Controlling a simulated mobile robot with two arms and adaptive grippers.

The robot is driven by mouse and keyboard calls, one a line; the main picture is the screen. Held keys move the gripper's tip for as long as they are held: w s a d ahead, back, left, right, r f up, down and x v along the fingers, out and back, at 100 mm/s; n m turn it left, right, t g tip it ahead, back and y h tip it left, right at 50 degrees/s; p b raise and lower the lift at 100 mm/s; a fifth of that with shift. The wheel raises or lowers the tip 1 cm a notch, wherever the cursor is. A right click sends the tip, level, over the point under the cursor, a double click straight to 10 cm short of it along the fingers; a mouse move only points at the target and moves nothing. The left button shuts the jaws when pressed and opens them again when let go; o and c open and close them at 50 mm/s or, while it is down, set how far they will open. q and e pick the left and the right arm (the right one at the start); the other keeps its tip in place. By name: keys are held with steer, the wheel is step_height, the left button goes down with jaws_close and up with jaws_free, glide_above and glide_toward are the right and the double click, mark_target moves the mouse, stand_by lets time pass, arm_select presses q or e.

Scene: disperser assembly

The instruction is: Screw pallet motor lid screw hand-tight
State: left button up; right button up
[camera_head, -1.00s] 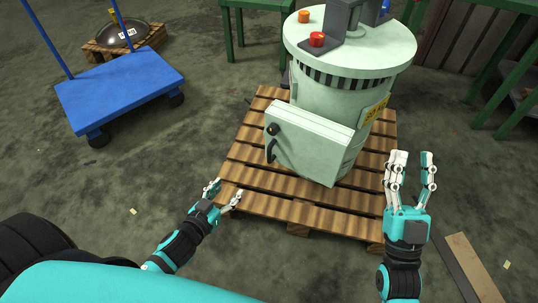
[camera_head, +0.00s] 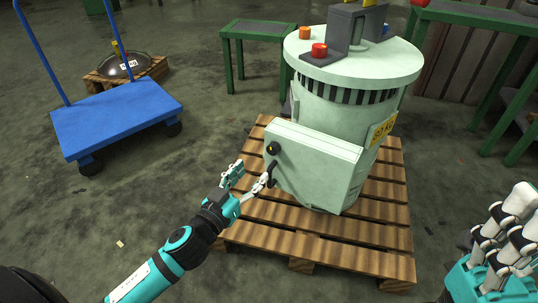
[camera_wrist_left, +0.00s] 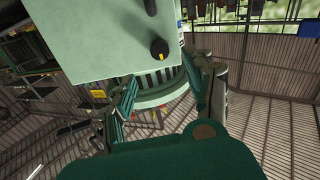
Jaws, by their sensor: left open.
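The motor (camera_head: 325,110) is a pale green cylinder with a round lid (camera_head: 385,62), upright on a wooden pallet (camera_head: 350,245). A red knob (camera_head: 319,50) and an orange knob (camera_head: 305,32) stand on the lid. A pale box (camera_head: 315,165) on the motor's front carries a black knob (camera_head: 273,148), also seen in the left wrist view (camera_wrist_left: 159,50). My left gripper (camera_head: 252,174) is open and empty, just left of the box near its dark handle (camera_head: 271,172). My right gripper (camera_head: 510,235) is at the lower right, partly cut off. I cannot make out a separate lid screw.
A blue cart (camera_head: 115,115) stands at the left, with a dark domed part (camera_head: 122,66) on a small pallet behind it. Green tables (camera_head: 260,28) stand at the back and right. The floor between cart and pallet is clear.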

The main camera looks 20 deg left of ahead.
mark_target(271, 151)
arm_select(q)
steer(key=w, duration=0.3)
steer(key=w+d+b, duration=0.1)
steer(key=w, duration=0.5)
steer(key=shift+w+d+b, duration=0.15)
steer(key=shift+d+b, duration=0.15)
steer(key=shift+c, duration=0.2)
jaws_close()
